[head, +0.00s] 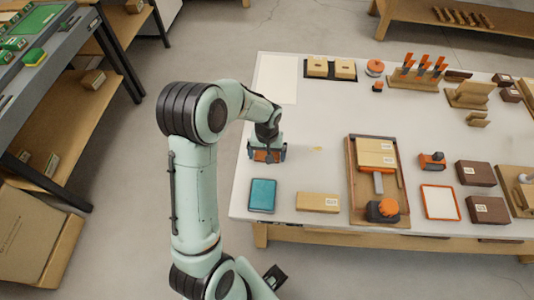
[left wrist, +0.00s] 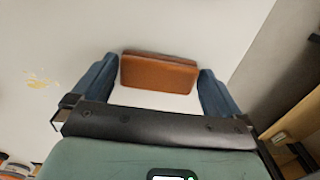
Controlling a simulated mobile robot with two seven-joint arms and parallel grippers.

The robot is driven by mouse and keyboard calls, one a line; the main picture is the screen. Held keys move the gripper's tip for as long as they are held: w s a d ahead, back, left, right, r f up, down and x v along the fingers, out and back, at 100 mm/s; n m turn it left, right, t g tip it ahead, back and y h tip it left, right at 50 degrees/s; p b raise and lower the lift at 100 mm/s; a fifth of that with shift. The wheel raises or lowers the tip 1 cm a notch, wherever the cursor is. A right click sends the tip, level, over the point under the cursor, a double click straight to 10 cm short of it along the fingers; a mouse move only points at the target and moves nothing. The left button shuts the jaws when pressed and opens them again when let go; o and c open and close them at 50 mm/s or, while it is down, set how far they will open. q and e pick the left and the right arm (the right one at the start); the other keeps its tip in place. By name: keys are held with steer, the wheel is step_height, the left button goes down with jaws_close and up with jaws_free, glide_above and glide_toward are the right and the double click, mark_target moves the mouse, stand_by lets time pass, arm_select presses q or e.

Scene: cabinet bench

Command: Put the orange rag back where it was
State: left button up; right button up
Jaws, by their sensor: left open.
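The orange rag (left wrist: 158,73) looks like a folded brown-orange block and lies on the white table top, near its left edge. My left gripper (head: 267,153) is over it, pointing down. In the left wrist view the two blue fingers of the left gripper (left wrist: 158,88) stand apart, one on each side of the rag, with a gap visible at each side. In the head view the orange rag (head: 266,156) is partly hidden by the gripper. My right gripper is not in view.
A wooden tray (head: 353,205) holds boxes to the right. A pale sheet (head: 276,79) lies behind. The table around the gripper is mostly clear.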

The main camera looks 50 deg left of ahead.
arm_select(q)
step_height(320, 180, up, 12)
steer(key=shift+f+p, duration=0.15)
steer(key=shift+p, duration=0.3)
steer(key=shift+s, duration=0.1)
stand_by(0.3)
